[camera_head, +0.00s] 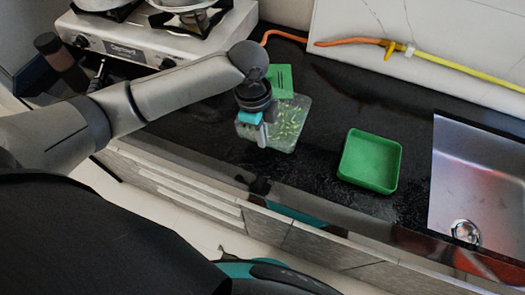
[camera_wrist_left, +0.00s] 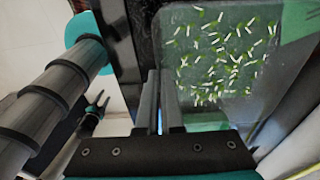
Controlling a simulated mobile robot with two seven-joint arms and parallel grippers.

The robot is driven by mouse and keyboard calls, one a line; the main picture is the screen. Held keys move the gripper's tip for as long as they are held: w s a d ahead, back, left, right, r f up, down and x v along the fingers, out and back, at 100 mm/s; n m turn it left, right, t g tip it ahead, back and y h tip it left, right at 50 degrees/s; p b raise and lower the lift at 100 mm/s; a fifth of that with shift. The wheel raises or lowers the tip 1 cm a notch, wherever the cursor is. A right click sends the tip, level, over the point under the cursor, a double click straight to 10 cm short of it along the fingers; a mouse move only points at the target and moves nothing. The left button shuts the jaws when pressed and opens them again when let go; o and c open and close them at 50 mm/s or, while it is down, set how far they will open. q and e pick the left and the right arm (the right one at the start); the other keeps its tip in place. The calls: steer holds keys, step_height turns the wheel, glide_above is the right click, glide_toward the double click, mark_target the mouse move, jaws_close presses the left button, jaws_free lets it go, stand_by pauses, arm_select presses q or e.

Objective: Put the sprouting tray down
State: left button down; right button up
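The sprouting tray (camera_head: 290,137) is a shallow, see-through tray with many small green-and-white sprouts in it. It is over the dark counter, left of centre in the head view; I cannot tell whether its base touches the counter. It also shows in the left wrist view (camera_wrist_left: 262,88), its sprouts in plain sight. My left gripper (camera_head: 263,138) points down at the tray's near left edge. Its two fingers (camera_wrist_left: 160,112) are close together, with the tray's edge between them. My right gripper is in neither view.
An empty green tray (camera_head: 370,162) lies on the counter (camera_head: 320,100) to the right. A green piece (camera_head: 281,80) is just behind the sprouting tray. A steel sink (camera_head: 480,180) is at far right, a gas stove (camera_head: 165,35) at back left. A hose (camera_head: 440,64) runs along the wall.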

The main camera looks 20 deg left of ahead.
arm_select(q)
steer(key=shift+f+b, duration=0.65)
steer(key=shift+f, duration=2.75)
steer(key=shift+f, duration=0.1)
steer(key=c, duration=1.1)
jaws_free()
steer(key=r+p, duration=0.1)
steer(key=r, duration=0.3)
steer(key=a+r, duration=0.1)
steer(key=r, duration=0.3)
steer(key=r+p, duration=0.1)
steer(key=r, duration=0.3)
steer(key=shift+a+r+p, duration=0.1)
steer(key=shift+a+p, duration=0.1)
steer(key=shift+p, duration=0.15)
